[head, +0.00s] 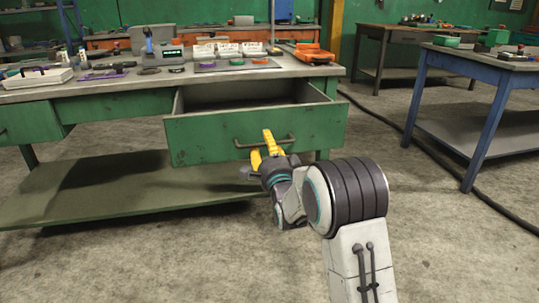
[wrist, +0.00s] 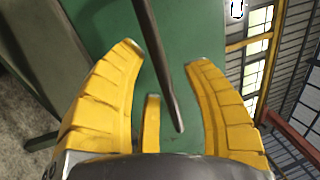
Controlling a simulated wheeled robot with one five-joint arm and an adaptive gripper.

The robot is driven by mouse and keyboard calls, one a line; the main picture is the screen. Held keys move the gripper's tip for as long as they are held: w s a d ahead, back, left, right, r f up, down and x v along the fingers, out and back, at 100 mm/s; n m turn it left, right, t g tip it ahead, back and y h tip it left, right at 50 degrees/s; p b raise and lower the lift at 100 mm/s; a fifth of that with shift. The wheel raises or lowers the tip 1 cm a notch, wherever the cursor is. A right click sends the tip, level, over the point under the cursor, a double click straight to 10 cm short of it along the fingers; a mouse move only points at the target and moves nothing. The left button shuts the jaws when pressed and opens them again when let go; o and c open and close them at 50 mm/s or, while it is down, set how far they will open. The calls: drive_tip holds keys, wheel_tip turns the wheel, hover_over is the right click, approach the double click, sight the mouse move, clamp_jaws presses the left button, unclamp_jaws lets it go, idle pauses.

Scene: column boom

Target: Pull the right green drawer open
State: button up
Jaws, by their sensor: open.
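The right green drawer (head: 205,138) stands pulled well out from under the workbench, and its inside shows above the front panel. Its dark bar handle (head: 282,141) is on the front. My gripper (head: 262,147) is at the handle with its yellow fingers apart. In the wrist view the handle (wrist: 155,55) runs between the open fingers of my gripper (wrist: 166,58), with the green drawer front (wrist: 105,25) behind. No finger visibly closes on the bar; whether one touches it I cannot tell.
The workbench top (head: 115,82) carries tools, small parts and an orange tray (head: 313,52). A lower green shelf (head: 90,190) juts out below the drawer. A blue-legged table (head: 490,130) stands at the right. A dark cable (head: 430,160) crosses the otherwise open floor.

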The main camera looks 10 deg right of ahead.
drive_tip(key=s+f, duration=0.2)
drive_tip(key=s, duration=0.9)
drive_tip(key=shift+s+f, duration=0.2)
drive_tip(key=shift+s, duration=0.1)
drive_tip(key=s+r+n+g+p, duration=0.4)
drive_tip(key=r+p, duration=0.5)
drive_tip(key=p, duration=0.2)
drive_tip(key=s+r+n+g+p, duration=0.4)
drive_tip(key=r+p, duration=0.5)
drive_tip(key=p, duration=0.2)
drive_tip(key=s+r+n+g+p, duration=0.4)
drive_tip(key=s+r+p, duration=0.4)
drive_tip(key=s+p, duration=0.2)
drive_tip(key=s+r+n+g+p, duration=0.4)
drive_tip(key=s+r+p, duration=0.4)
drive_tip(key=s, duration=0.7)
drive_tip(key=shift+d+n+g+p, duration=0.2)
drive_tip(key=shift+n+g+p, duration=0.2)
drive_tip(key=shift+n+p, duration=0.65)
